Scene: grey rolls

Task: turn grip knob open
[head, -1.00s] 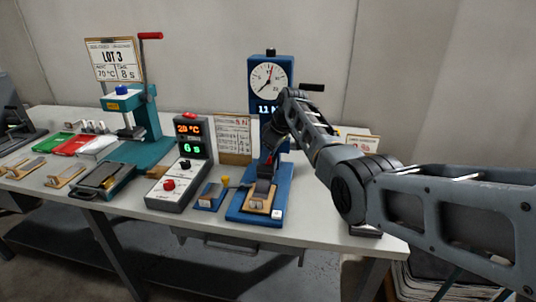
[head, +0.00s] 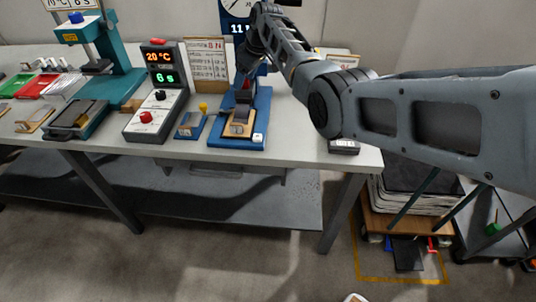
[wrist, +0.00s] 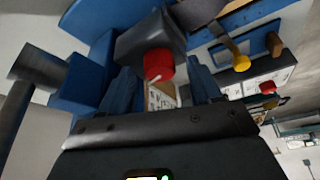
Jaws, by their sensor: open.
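A red knob (wrist: 158,64) on a dark grey block shows close up in the wrist view. My gripper (wrist: 161,78) is open, with one finger on each side of the knob in the picture; I cannot tell whether they touch it. In the head view my gripper (head: 247,72) is at the blue test stand (head: 262,108), above its base, and my arm comes in from the right. A strip on a tan block (head: 239,127) sits at the front of the stand. The stand's dial (head: 236,6) is cut off at the top edge.
A control box (head: 157,95) reading 20 °C and 6 stands left of the stand. A small blue fixture with a yellow knob (head: 203,107) lies between them. A teal press (head: 122,70) is farther left. A sign card (head: 206,58) stands behind.

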